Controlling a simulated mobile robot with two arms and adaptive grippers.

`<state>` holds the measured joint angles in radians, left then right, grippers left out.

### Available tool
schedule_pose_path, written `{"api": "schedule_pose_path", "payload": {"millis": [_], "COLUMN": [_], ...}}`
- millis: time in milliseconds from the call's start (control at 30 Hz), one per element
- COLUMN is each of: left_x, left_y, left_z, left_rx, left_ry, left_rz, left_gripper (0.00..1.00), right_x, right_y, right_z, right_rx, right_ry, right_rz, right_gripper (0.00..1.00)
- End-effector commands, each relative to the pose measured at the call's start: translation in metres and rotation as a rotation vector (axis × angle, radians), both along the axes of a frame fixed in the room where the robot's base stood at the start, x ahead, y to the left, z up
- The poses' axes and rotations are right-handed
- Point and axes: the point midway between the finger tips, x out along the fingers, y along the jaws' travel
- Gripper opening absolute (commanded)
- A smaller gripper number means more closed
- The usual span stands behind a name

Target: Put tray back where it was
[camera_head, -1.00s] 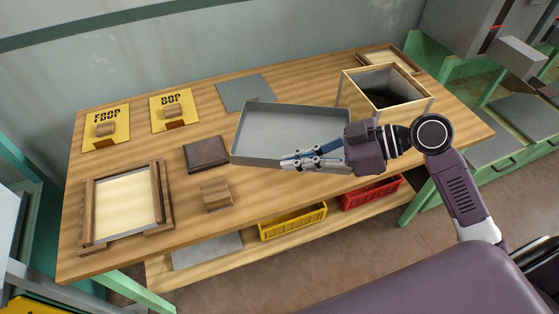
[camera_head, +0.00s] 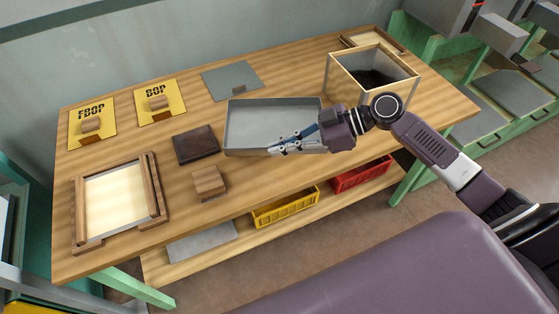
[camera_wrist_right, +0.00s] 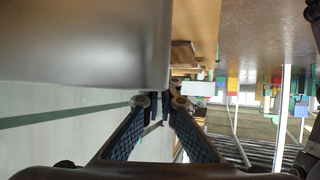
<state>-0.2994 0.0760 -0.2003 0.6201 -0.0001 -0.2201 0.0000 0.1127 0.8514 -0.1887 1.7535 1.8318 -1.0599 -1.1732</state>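The grey metal tray (camera_head: 240,104) is at the middle of the wooden table, right of a dark brown pad, and looks roughly level. I cannot tell whether it rests on the table or is just above it. My right gripper (camera_head: 280,147) is at the tray's near wall, its fingers reaching along it from the right. In the right wrist view the tray (camera_wrist_right: 85,45) fills the upper left, and the fingertips of my right gripper (camera_wrist_right: 160,101) lie on either side of its edge, closed on it. My left gripper is out of view.
The wooden table (camera_head: 120,255) holds the dark pad (camera_head: 195,144), a wooden block (camera_head: 209,183), a framed board (camera_head: 158,222), a flat grey plate (camera_head: 231,80) and an open-topped box (camera_head: 345,92) close right of the tray. Yellow (camera_head: 285,206) and red (camera_head: 360,175) bins sit below.

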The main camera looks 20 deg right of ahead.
Motion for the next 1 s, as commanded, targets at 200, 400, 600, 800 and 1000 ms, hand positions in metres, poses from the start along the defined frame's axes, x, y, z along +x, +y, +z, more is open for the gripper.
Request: {"api": "schedule_pose_path", "payload": {"millis": [200, 400, 600, 800, 1000], "left_x": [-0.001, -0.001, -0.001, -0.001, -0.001], "left_y": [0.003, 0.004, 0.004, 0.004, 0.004], "left_z": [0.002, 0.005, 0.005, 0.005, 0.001], "left_rx": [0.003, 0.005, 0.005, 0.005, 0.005], "left_ry": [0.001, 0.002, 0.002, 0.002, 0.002], "left_rz": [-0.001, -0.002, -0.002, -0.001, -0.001], "left_gripper": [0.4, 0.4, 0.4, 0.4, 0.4], "right_x": [0.001, 0.0, 0.001, 0.001, 0.0], "right_y": [0.0, 0.0, 0.0, 0.0, 0.0], "right_z": [-0.025, -0.052, -0.069, -0.069, -0.073], "right_rx": [0.001, 0.002, 0.001, 0.0, -0.001], "right_ry": [-0.002, 0.001, -0.003, -0.004, -0.002], "right_rz": [0.0, -0.002, -0.001, 0.0, 0.0], "right_gripper": [0.0, 0.0, 0.0, 0.0, 0.04]}}
